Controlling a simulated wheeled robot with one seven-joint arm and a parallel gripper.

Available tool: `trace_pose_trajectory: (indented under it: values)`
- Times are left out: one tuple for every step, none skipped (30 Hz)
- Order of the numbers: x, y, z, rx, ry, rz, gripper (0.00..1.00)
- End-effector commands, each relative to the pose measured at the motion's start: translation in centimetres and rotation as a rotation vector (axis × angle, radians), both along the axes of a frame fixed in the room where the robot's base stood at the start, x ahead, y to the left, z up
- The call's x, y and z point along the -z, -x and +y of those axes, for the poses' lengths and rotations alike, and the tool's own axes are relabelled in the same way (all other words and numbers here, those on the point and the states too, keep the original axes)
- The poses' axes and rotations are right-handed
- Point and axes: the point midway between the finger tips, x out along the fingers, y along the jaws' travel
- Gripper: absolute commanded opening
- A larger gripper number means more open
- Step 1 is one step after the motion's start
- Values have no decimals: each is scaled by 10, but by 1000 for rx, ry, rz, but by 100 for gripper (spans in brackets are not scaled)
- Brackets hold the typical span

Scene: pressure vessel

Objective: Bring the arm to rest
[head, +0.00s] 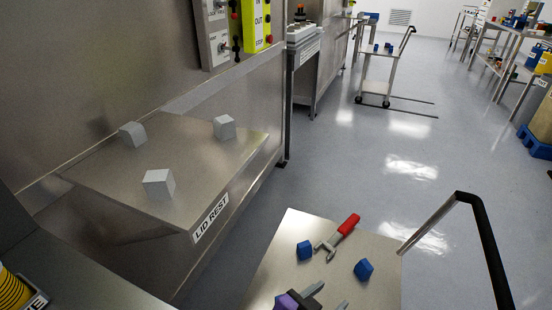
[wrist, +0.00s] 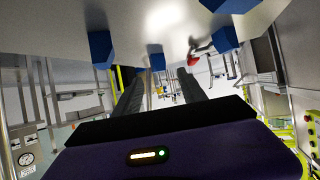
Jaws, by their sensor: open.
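My gripper (head: 328,297) shows at the bottom edge of the head view, over the near part of the steel cart top (head: 285,250). Its purple body is partly cut off by the frame. In the wrist view its two dark fingers (wrist: 160,88) stand apart with nothing between them, so it is open and empty. The wrist picture looks upside down, with the cart top (wrist: 270,15) along its upper edge. Most of my arm is out of view.
A red-handled tool (head: 348,225) and blue blocks (head: 305,250) (head: 363,269) are on the cart top. A black-gripped handle (head: 485,235) rises at right. The lid rest shelf (head: 215,165) holds three grey blocks (head: 158,184). Floor (head: 400,160) beyond is clear.

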Motion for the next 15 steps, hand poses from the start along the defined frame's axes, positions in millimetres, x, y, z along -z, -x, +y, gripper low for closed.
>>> trace_pose_trajectory:
  values:
    - [0,0,0,-5,7,7,49]
    - [-1,-2,1,-19,16,12,49]
    - [-2,-4,3,-41,26,16,49]
    - [-2,-7,5,-60,33,19,49]
    - [-2,-9,8,-80,37,22,49]
    - [-2,-12,11,-105,42,25,49]
    - [-3,-15,14,-125,46,27,49]
    - [-4,-17,17,-144,48,27,49]
    - [-5,-21,22,-175,50,28,49]
    - [-6,-24,26,-198,51,28,49]
    - [-8,-27,30,-223,53,26,49]
    - [-10,-31,36,-258,54,22,49]
    - [-12,-34,41,-287,54,19,49]
    - [-14,-37,45,-318,56,17,49]
    - [-15,-40,52,-360,58,15,49]
